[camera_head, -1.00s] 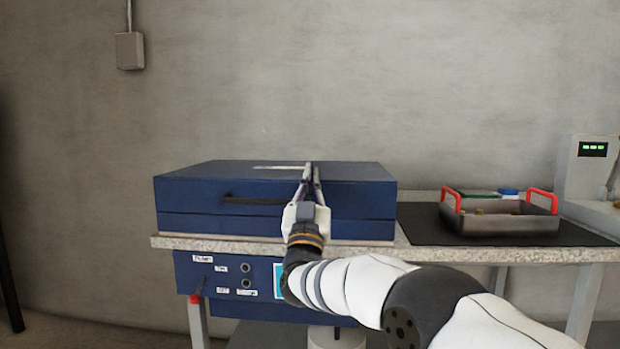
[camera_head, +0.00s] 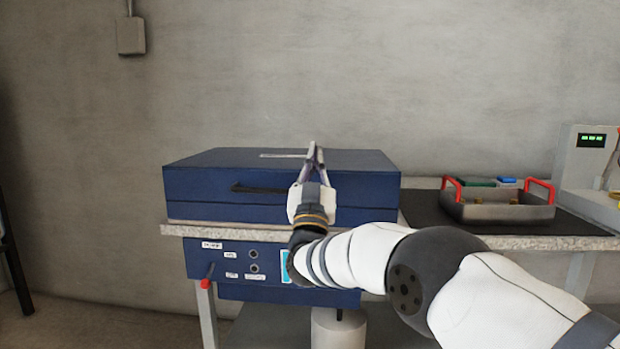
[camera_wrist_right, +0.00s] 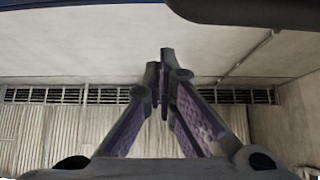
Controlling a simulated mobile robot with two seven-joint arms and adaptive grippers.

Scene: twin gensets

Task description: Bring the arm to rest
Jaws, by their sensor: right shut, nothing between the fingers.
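My right arm comes in from the lower right in the head view. Its gripper (camera_head: 313,155) points up in front of the blue box (camera_head: 350,185), near the right part of its lid. The fingers are together with nothing between them; they also show shut in the right wrist view (camera_wrist_right: 163,80). Whether the gripper touches the box cannot be told. The box is closed, with a dark handle (camera_head: 256,189) on its front. My left gripper is not in view.
The box sits on a speckled worktop (camera_head: 430,241). A metal tray with red handles (camera_head: 497,212) stands on a dark mat to the right. A grey device with a green display (camera_head: 590,150) is at the far right. A panel with labels (camera_head: 232,262) hangs below the worktop.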

